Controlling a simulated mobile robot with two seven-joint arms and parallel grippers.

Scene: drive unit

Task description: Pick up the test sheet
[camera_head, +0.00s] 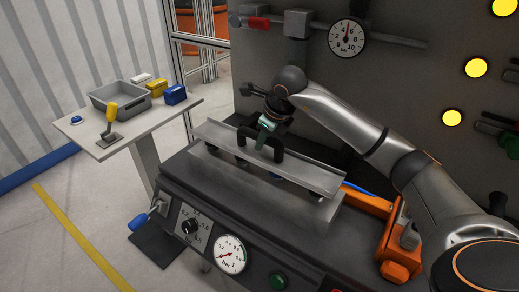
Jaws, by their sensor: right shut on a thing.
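The test sheet (225,135) is a long grey metal plate with a black bow handle in its middle. It lies lengthwise over the top of the dark bench, with dark parts showing under its near edge. My right arm reaches in from the right, and my right gripper (267,137) points down at the handle. It is shut on the test sheet by this handle. The fingertips are partly hidden by the handle. I cannot tell whether the sheet touches the bench. My left gripper is not in view.
The bench front (195,215) carries a knob, a gauge (230,254) and a green button. A side table (75,128) at left holds a grey tray (118,98), small coloured boxes and a yellow-handled tool. An orange tool (397,240) lies at right. A panel with a dial (347,38) stands behind.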

